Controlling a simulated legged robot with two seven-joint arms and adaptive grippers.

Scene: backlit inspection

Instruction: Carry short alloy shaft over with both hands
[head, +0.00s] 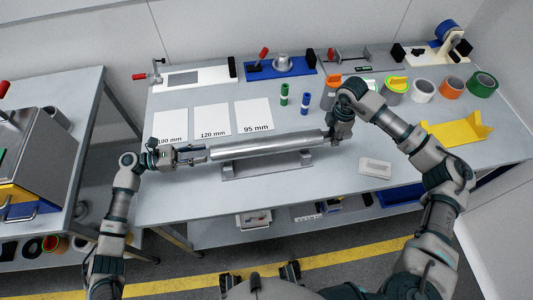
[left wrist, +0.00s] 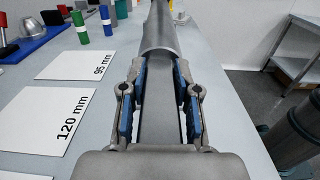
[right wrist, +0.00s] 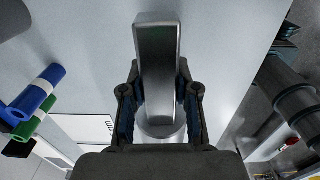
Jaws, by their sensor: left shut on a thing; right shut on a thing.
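The short alloy shaft (head: 265,146) is a silver cylinder lying roughly level across the front middle of the bench in the head view. My left gripper (head: 198,155) is shut on its left end. In the left wrist view the shaft (left wrist: 160,38) runs away from between the blue-padded fingers. My right gripper (head: 334,138) is shut on its right end, coming from above. In the right wrist view the metal end part (right wrist: 158,60) sits between the fingers. A grey cradle (head: 266,170) is under the shaft; contact between them cannot be told.
Size cards marked 100 mm (head: 171,126), 120 mm (head: 212,121) and 95 mm (head: 254,114) lie behind the shaft. Green (head: 284,94) and blue (head: 305,104) cylinders stand beyond. A white box (head: 375,168) and yellow bracket (head: 458,131) are at right. Tape rolls and fixtures line the back.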

